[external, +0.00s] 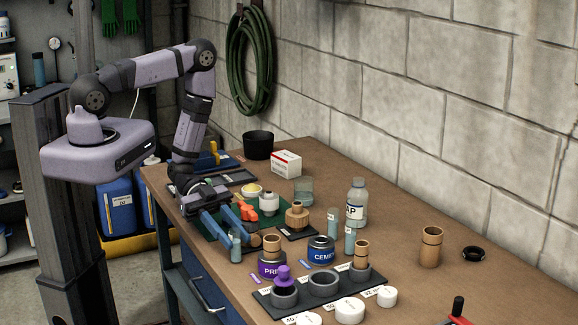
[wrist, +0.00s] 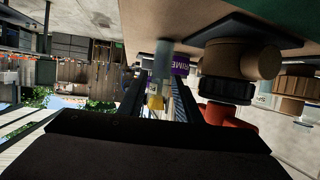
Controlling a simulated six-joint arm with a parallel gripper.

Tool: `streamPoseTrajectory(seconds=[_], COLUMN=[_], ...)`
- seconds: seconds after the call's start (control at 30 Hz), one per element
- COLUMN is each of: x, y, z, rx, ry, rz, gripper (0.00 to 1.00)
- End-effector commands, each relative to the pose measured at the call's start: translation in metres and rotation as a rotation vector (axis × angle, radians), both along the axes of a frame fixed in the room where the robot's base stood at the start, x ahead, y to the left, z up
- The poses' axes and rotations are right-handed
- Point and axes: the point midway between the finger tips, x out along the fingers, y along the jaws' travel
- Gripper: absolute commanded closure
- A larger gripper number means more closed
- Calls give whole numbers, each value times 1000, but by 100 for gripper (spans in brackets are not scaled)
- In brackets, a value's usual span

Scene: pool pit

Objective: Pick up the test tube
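A small translucent grey-blue test tube (external: 235,245) with a pale label stands upright near the front edge of the workbench. My gripper (external: 241,231) is low over the bench, its blue fingers spread and pointing toward the camera side. The tube is at the fingertips; I cannot tell whether it touches a finger. In the wrist view the bench appears at the top, and the tube (wrist: 163,58) shows ahead, between the dark fingers, with the purple primer can (wrist: 180,66) behind it. Two similar tubes (external: 333,223) (external: 350,241) stand farther right.
The primer can (external: 270,266), a blue cement can (external: 321,250) and a dark holder (external: 320,288) with grey rings are close to the right.

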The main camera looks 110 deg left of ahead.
Motion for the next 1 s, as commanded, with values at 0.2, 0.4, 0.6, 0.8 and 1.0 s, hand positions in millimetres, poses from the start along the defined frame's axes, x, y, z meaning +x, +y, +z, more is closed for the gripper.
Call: streamPoseTrajectory(seconds=[0.2, 0.4, 0.6, 0.8, 1.0], x=[10, 10, 10, 10, 10], y=[-7, -7, -7, -7, -7], z=[-4, -4, -4, -4, -3], rx=[1, 1, 1, 1, 1], ry=[-1, -1, -1, -1, -1], rz=[0, 1, 1, 1, 1], gripper=[69, 69, 100, 100, 100])
